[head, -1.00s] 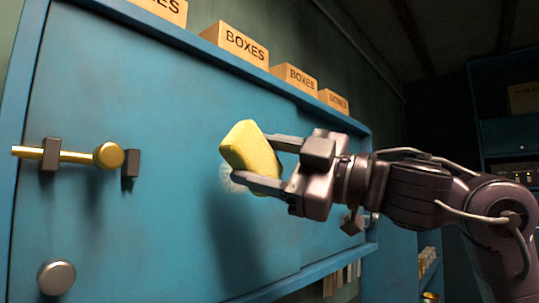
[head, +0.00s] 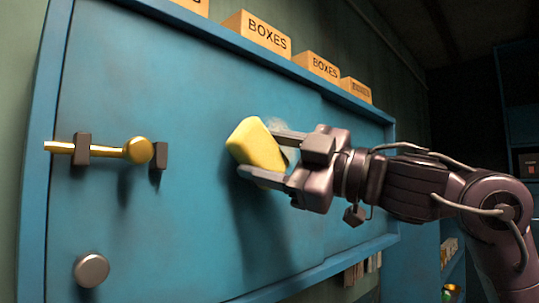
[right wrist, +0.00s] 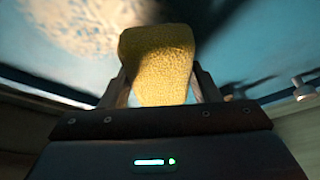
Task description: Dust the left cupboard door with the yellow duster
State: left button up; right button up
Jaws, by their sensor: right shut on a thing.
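The yellow duster (head: 256,143) is a sponge-like block in my right gripper (head: 262,156). The gripper is shut on it, one finger above and one below, in front of the blue cupboard door (head: 200,90). The duster also shows between the fingers in the right wrist view (right wrist: 158,60). A pale dusty patch (head: 279,126) shows on the door just behind the upper finger. In the right wrist view a large pale patch (right wrist: 90,25) lies at the upper left. I cannot tell whether the duster touches the door. My left gripper is not in view.
A brass bolt (head: 110,151) in dark brackets and a round silver knob (head: 91,270) stick out from the door at left. Cardboard boxes (head: 257,33) stand along the cupboard top. A shelf with small items (head: 449,250) is at lower right.

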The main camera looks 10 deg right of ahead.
aim_at(290, 158)
jog(key=shift+w, duration=0.15)
jog(key=shift+w+a+p, duration=0.4)
jog(key=shift+w+a, duration=0.05)
jog(key=shift+w, duration=0.15)
dwell(0.3)
jog(key=shift+w+d+p, duration=0.15)
jog(key=shift+w+d, duration=0.3)
jog(key=shift+d, duration=0.35)
jog(key=shift+w+d+p, duration=0.15)
jog(key=shift+w+d, duration=0.3)
jog(key=shift+d, duration=0.3)
jog(key=shift+w+d+r+p, duration=0.1)
jog(key=shift+w+d+p, duration=0.25)
jog(key=shift+w+d, duration=0.6)
jog(key=shift+d, duration=0.3)
jog(key=shift+w+d, duration=0.65)
jog(key=shift+d, duration=0.3)
jog(key=shift+w+d, duration=0.65)
jog(key=shift+d, duration=0.35)
jog(key=shift+w+d, duration=0.65)
jog(key=shift+d, duration=0.3)
